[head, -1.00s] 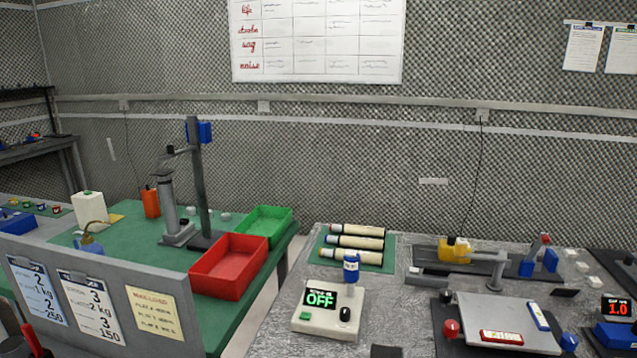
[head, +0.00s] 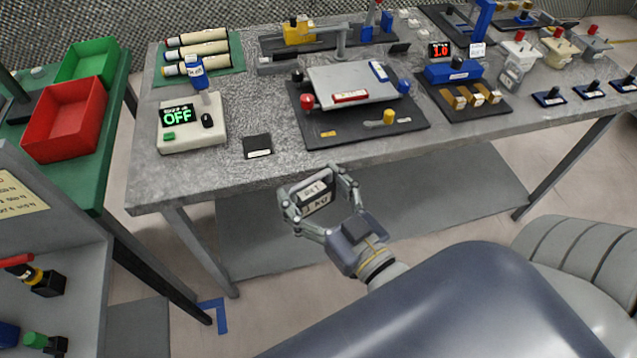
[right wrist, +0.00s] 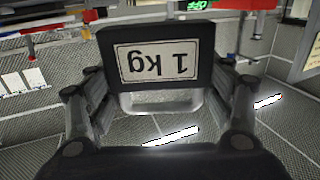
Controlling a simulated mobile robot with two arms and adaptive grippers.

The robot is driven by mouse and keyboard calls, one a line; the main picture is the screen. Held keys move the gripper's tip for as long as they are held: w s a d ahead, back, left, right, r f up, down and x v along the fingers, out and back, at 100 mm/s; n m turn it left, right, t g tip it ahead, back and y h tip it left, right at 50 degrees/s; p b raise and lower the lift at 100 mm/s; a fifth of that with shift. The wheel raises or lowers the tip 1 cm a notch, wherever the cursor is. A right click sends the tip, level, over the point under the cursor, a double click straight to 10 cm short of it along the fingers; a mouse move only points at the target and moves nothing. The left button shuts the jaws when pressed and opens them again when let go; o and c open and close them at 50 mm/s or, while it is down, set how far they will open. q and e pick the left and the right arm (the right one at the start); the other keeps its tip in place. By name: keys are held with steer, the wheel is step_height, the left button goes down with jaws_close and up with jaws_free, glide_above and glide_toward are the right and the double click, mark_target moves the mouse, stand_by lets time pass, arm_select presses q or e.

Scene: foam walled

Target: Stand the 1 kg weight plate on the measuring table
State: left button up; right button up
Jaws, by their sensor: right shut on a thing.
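The 1 kg weight plate (head: 317,200), a dark block with a white "1 kg" label, is between the fingers of my right gripper (head: 315,190). The gripper is shut on it and holds it in front of the workbench, apart from the bench's front edge. In the right wrist view the plate (right wrist: 158,62) shows its label upside down. What seems to be the measuring table (head: 335,82), a flat silver platform on a black base, is on the bench beyond the gripper. It bears a red-labelled piece and a blue-labelled piece. My left gripper is not in view.
A white box reading OFF (head: 190,135) and a small dark pad (head: 257,146) lie left of the black base. A blue device with a 1.0 display (head: 440,50) is to the right. Red (head: 65,125) and green trays sit on the green table at left.

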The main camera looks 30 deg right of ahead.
steer(key=w+a+r+n+g+y, duration=0.2)
steer(key=w+a+n+g+y, duration=0.1)
steer(key=a+y, duration=0.4)
steer(key=w+a+r+n+g+y, duration=0.2)
steer(key=w+a+n+g+y, duration=0.2)
steer(key=a+n+g+y, duration=0.2)
steer(key=shift+a+r+n+y, duration=0.4)
steer(key=shift+a+n, duration=0.6)
steer(key=shift+a, duration=0.05)
stand_by(0.3)
steer(key=shift+g, duration=0.3)
